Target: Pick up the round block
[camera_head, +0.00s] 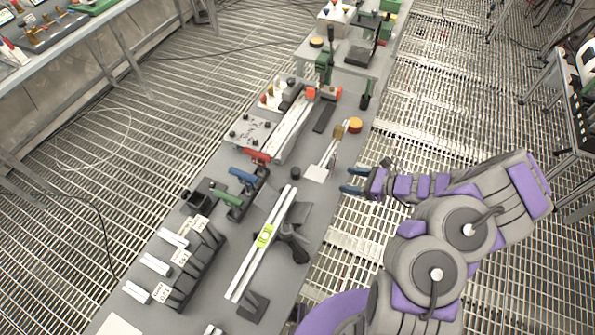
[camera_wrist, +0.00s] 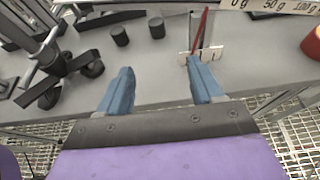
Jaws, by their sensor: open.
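Two short dark round blocks stand upright on the grey bench in the wrist view, one at the left (camera_wrist: 120,36) and one at the right (camera_wrist: 156,27). In the head view I make out one small dark round block (camera_head: 295,172) near the middle of the bench. My gripper (camera_head: 353,180) is at the bench's right edge, right of that block and apart from it. In the wrist view my gripper (camera_wrist: 160,68) has its two blue fingers wide apart with nothing between them. The blocks lie beyond the fingertips.
A black clamp-like stand (camera_wrist: 60,65) is left of the blocks. A white piece (camera_wrist: 203,53) with a red rod is at the right, near a marked scale (camera_wrist: 270,6). A long rail (camera_head: 262,240) with a yellow-green level lies nearer. Metal grating surrounds the bench.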

